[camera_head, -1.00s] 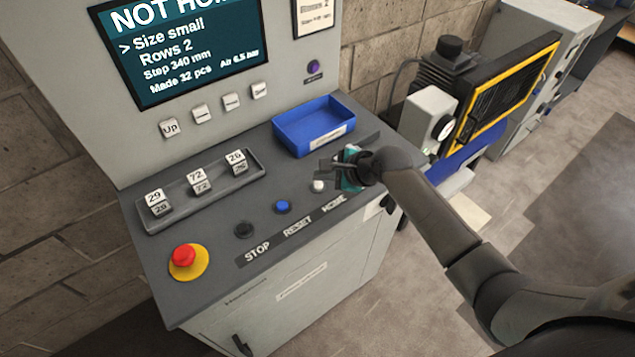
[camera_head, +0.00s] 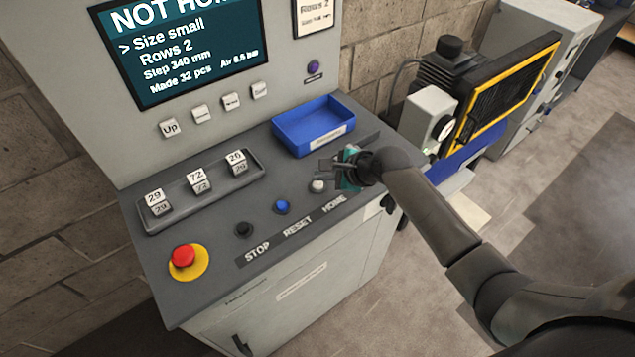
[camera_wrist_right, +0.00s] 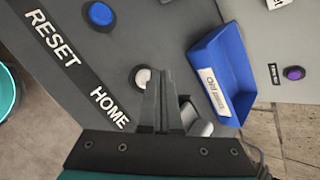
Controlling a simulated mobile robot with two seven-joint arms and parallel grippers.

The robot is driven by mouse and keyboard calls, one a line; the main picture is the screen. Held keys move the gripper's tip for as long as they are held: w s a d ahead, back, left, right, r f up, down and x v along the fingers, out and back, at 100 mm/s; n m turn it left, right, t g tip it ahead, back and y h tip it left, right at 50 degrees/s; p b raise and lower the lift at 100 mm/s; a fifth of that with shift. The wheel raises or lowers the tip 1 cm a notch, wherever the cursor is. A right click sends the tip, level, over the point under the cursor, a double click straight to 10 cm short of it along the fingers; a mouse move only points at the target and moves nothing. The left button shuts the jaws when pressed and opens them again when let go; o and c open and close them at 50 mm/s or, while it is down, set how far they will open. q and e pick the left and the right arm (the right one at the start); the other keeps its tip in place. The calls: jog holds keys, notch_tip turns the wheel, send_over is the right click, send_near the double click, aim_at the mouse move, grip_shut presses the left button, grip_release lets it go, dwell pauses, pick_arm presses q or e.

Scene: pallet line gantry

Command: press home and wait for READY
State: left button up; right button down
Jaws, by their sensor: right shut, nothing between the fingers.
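The white HOME button (camera_head: 318,186) sits at the right end of the row of buttons on the grey console, above its HOME label. It also shows in the right wrist view (camera_wrist_right: 143,79), just left of my fingers. My right gripper (camera_head: 326,170) is shut and empty, with its fingertips beside the HOME button. I cannot tell whether they touch it. The screen (camera_head: 185,45) reads "NOT HO…", cut off at the top, with "Size small", "Rows 2", "Step 340 mm" and "Made 32 pcs". My left gripper is not in view.
The blue RESET button (camera_head: 282,207), black STOP button (camera_head: 244,229) and red emergency button (camera_head: 183,256) lie to the left. A blue tray (camera_head: 301,141) stands behind the gripper. A counter strip (camera_head: 217,191) lies left. A yellow-framed machine (camera_head: 460,143) stands right of the console.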

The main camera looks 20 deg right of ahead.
aim_at(322, 186)
jog(key=shift+f, duration=0.1)
jog(key=shift+f, duration=0.35)
jog(key=shift+f, duration=0.45)
dwell(0.9)
jog(key=shift+r, duration=0.1)
jog(key=shift+r+p, duration=0.8)
jog(key=shift+p, duration=0.4)
notch_tip(322, 186, up, 5)
jog(key=p, duration=0.6)
